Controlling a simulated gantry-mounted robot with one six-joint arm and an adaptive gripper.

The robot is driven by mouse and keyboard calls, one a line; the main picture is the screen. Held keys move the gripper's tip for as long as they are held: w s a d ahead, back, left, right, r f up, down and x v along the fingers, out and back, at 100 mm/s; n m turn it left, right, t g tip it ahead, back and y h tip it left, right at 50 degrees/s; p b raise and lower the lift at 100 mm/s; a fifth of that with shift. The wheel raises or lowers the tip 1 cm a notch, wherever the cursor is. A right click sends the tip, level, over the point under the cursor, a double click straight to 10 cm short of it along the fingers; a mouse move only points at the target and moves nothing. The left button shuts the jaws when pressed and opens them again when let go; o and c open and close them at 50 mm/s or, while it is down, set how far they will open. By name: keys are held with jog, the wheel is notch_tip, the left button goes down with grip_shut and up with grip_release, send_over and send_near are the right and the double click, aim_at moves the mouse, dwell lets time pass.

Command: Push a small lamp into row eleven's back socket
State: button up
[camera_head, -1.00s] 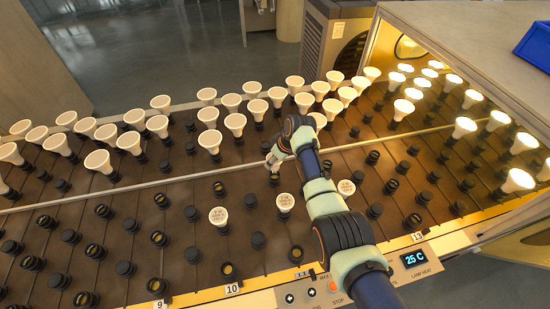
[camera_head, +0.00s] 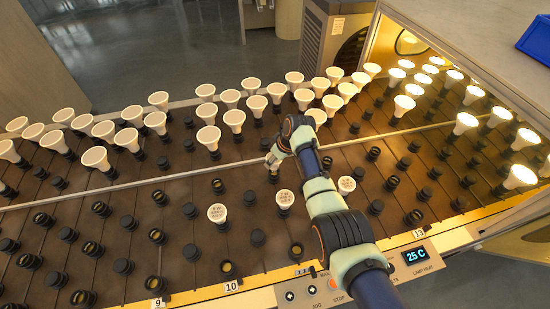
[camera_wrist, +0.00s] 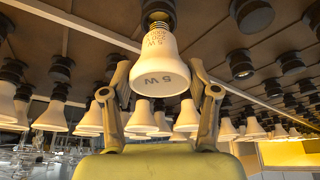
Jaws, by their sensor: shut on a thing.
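My gripper (camera_head: 272,160) is low over the rack, just in front of the dividing rail. In the wrist view my gripper (camera_wrist: 160,78) has a finger on each side of a white small lamp (camera_wrist: 158,62) marked 5 W. The lamp's base points at a dark socket (camera_wrist: 157,8) and meets its mouth; I cannot tell how deep it sits. In the head view the held lamp is mostly hidden by the gripper. The part of the rack under my arm is hidden.
Printed lamps stand upright in front sockets: left (camera_head: 217,213), middle (camera_head: 285,198) and right (camera_head: 346,184). Larger white lamps (camera_head: 235,118) crowd behind the rail (camera_head: 190,175). Lit lamps (camera_head: 466,123) are at the right under a hood. A control panel (camera_head: 320,290) runs along the front.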

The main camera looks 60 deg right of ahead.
jog(key=shift+f+b, duration=0.85)
jog(key=shift+f, duration=0.25)
jog(key=o, duration=1.2)
jog(key=shift+o, duration=0.2)
jog(key=shift+r, duration=0.1)
jog(key=v, duration=1.1)
jog(key=shift+s+r, duration=0.3)
jog(key=shift+r, duration=0.05)
jog(key=shift+a, duration=0.1)
